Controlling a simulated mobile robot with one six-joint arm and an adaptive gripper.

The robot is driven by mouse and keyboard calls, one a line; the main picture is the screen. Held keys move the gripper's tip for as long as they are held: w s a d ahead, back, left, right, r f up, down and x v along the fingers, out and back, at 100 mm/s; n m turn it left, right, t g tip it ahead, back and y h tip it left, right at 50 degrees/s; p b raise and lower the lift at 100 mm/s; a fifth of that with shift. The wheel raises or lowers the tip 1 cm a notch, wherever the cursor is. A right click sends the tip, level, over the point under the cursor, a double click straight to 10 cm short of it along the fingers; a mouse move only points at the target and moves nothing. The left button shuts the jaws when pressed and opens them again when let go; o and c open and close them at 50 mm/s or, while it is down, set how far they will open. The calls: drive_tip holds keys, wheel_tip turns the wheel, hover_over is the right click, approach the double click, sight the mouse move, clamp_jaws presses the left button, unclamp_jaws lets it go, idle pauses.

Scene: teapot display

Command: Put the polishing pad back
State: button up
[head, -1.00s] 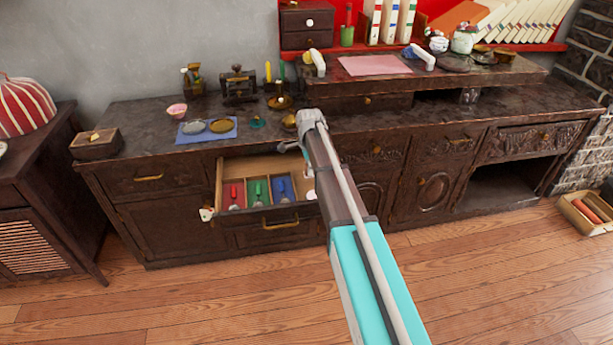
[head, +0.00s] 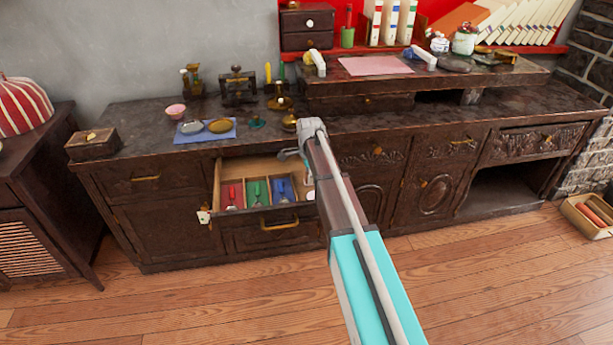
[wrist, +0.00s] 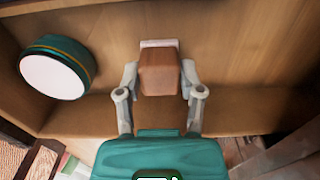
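In the wrist view a brown wooden block with a pale strip along its far end, which looks like the polishing pad (wrist: 160,74), sits between the fingers of my gripper (wrist: 160,82). The fingers press close on both its sides. The block is over or in the open drawer (wrist: 240,40); whether it touches the drawer floor is unclear.
A round teal tin (wrist: 58,66) with a white face is left of the pad. The drawer's front compartments hold red (head: 232,194), green (head: 257,191) and blue (head: 281,189) items. A blue cloth (head: 205,133) with two dishes is on the counter.

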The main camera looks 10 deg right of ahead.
drive_tip(key=o, duration=0.4)
drive_tip(key=shift+c, duration=0.2)
drive_tip(key=shift+r, duration=0.15)
wheel_tip(320, 180, up, 12)
drive_tip(key=p, duration=1.2)
idle(0.6)
